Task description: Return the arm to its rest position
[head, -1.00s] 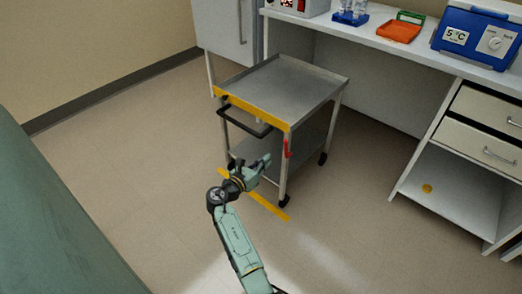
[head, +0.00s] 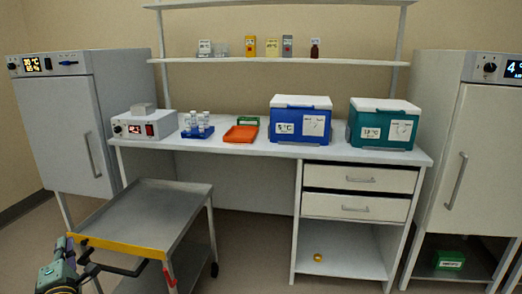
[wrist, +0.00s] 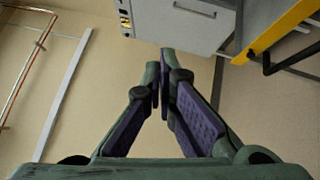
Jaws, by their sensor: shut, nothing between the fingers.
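My gripper (wrist: 161,85) shows in the wrist view with its two purple-padded fingers closed together at the tips and nothing between them. In the head view my gripper (head: 60,272) is at the lower left edge, just left of the cart's black handle, partly cut off by the frame. Whether it touches the cart cannot be told. The rest of my arm is out of the head view.
A grey steel cart (head: 150,207) with a yellow front edge and black handle (head: 118,268) stands close by. Behind it is a white bench (head: 240,151) with coolers and an orange tray (head: 241,134). Tall cabinets (head: 62,125) flank the bench.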

